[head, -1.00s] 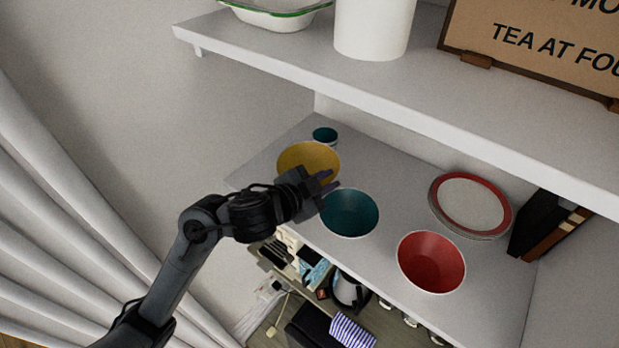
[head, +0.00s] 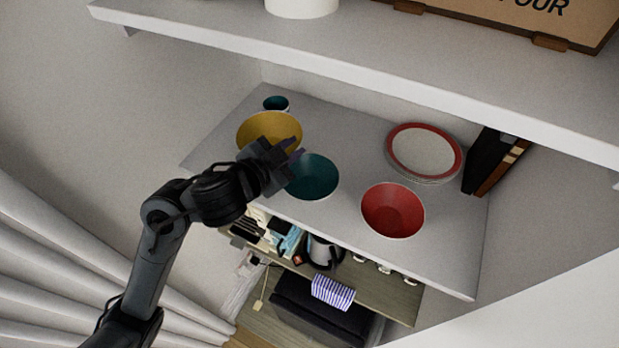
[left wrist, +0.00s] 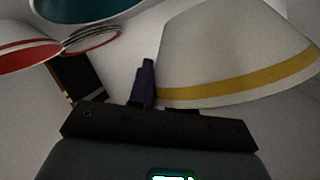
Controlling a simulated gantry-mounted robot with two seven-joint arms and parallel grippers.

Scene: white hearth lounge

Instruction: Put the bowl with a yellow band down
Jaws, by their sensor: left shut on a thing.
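The bowl with a yellow band is yellow inside in the head view (head: 266,127), at the left end of the middle shelf. In the left wrist view its white outside with the yellow band (left wrist: 235,60) fills the upper right. My left gripper (head: 286,151) is shut on the bowl at its near right side. One dark finger shows against the bowl in the left wrist view; the other is hidden. I cannot tell whether the bowl's base touches the shelf (head: 350,135). My right gripper is not in view.
A teal bowl (head: 313,178) is close to the gripper on the right, with a red bowl (head: 393,210) further right. A small teal cup (head: 276,103) stands behind the yellow bowl. Red-rimmed plates (head: 424,152) and dark books (head: 490,160) are at the right. An upper shelf (head: 340,60) overhangs.

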